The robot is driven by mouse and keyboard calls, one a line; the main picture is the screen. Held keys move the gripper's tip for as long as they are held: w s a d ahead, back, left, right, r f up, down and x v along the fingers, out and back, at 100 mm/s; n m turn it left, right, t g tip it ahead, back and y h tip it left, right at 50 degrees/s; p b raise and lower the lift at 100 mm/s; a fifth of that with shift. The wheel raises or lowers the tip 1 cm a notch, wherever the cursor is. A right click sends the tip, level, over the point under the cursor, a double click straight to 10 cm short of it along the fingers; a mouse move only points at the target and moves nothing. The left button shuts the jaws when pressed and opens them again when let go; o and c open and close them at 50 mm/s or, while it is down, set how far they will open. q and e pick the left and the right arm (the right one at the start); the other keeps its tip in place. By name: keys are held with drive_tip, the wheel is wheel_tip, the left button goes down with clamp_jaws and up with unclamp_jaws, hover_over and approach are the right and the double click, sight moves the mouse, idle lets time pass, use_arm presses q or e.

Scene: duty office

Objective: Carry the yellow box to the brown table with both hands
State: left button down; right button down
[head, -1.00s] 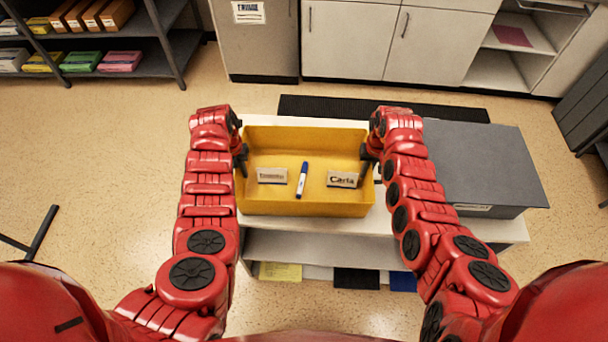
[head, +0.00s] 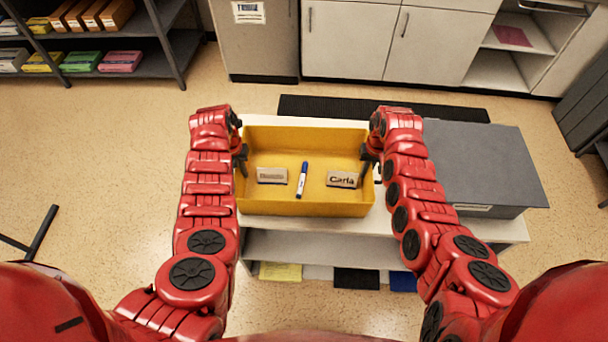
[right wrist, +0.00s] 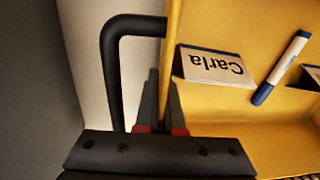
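The yellow box (head: 305,204) is an open tray on a white cart (head: 345,246). It holds a blue-and-white marker (head: 302,180) and two name cards, the right one reading "Carla" (head: 342,179). My left gripper (head: 241,162) is at the box's left wall, with a dark finger showing inside; its grip is too small to make out. My right gripper (head: 368,165) is at the right wall. In the right wrist view its fingers (right wrist: 163,105) are closed together on either side of the yellow wall (right wrist: 172,45). I see no brown table.
A grey box (head: 485,165) stands on the cart, right of my right arm. A black bent handle (right wrist: 110,70) is beside the right gripper. Cabinets (head: 350,42) and a dark shelf (head: 130,45) line the back. Open floor (head: 110,150) lies to the left.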

idle(0.8)
